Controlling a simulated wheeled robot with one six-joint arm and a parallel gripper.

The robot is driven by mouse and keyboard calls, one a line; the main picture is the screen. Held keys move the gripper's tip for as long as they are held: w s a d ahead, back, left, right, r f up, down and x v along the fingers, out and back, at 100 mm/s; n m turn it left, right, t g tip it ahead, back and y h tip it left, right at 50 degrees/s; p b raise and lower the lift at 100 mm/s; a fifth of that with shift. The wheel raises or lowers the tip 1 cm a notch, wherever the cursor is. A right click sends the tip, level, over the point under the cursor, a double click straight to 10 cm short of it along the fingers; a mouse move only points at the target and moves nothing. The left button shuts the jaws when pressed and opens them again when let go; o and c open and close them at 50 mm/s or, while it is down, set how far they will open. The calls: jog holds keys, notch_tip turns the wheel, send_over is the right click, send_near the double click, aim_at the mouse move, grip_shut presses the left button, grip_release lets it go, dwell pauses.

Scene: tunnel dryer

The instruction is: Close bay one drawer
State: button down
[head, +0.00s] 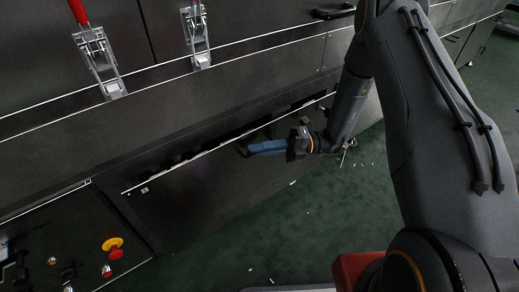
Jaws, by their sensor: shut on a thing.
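The bay one drawer (190,203) appears to be the dark panel low on the machine's front, with a pale strip along its top edge. A narrow dark gap with a ragged outline shows along that edge, so the drawer looks slightly open. My gripper (250,149) reaches from the right to the drawer's upper front, with blue fingers pointing left. The fingers are shut at the drawer front, apparently on its handle, which is mostly hidden by them.
A control panel with a red and yellow emergency stop button (113,247) is at lower left. Metal toggle latches (99,62), one with a red grip, are on the doors above. A black handle (335,12) is at top. Green floor (310,220) with scattered white bits lies in front.

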aim_at(258, 140)
jog(key=shift+w, duration=0.1)
dwell(0.7)
jog(key=w+a, duration=0.1)
jog(key=w+a+b, duration=0.1)
jog(key=w, duration=0.1)
jog(key=shift+f, duration=0.15)
jog(key=shift+w+a, duration=0.25)
jog(key=shift+w, duration=0.1)
jog(key=c, duration=2)
grip_release()
jog(key=shift+o, duration=0.5)
jog(key=v, duration=0.7)
jog(key=shift+d+p, duration=0.3)
jog(key=shift+d, duration=0.1)
